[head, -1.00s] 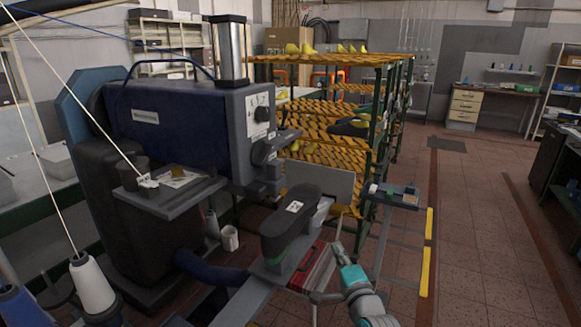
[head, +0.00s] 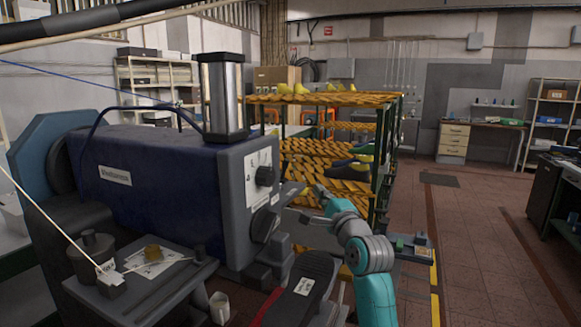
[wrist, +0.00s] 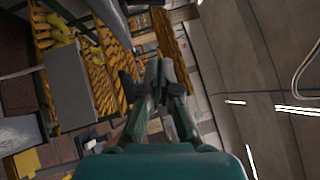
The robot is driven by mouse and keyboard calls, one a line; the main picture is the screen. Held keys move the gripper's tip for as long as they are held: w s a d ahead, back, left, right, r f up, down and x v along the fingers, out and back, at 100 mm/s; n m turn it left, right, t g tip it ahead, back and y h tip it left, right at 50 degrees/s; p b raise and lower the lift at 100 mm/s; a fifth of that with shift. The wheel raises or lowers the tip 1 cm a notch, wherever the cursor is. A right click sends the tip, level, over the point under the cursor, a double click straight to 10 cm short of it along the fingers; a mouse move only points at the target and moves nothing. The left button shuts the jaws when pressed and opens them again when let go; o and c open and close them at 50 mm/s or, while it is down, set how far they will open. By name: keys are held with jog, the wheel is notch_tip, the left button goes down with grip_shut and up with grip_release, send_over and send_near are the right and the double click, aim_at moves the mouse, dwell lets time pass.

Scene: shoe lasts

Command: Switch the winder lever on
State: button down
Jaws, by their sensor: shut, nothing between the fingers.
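The large dark blue machine (head: 145,185) fills the left of the head view. A short dark arm (head: 291,193) projects right from this end. I cannot tell for sure which part is the winder lever. My gripper (head: 320,191) is raised just right of the dark arm, apparently apart from it, though depth is unclear. In the wrist view my gripper (wrist: 162,72) is shut and empty.
A side tray (head: 135,300) holds a dark spool, a threaded white block and small parts. A dark padded piece (head: 306,282) stands below my arm. A rack with yellow shelves (head: 330,150) is behind my gripper. The red floor (head: 480,230) at right is clear.

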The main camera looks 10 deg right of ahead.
jog(key=x, duration=0.4)
jog(key=a+x, duration=0.1)
jog(key=x, duration=0.3)
jog(key=a+x, duration=0.1)
jog(key=x, duration=0.3)
jog(key=shift+a+r, duration=0.2)
jog(key=shift+r, duration=0.1)
jog(key=shift+a+r, duration=0.1)
jog(key=shift+a, duration=0.1)
jog(key=shift+w, duration=0.1)
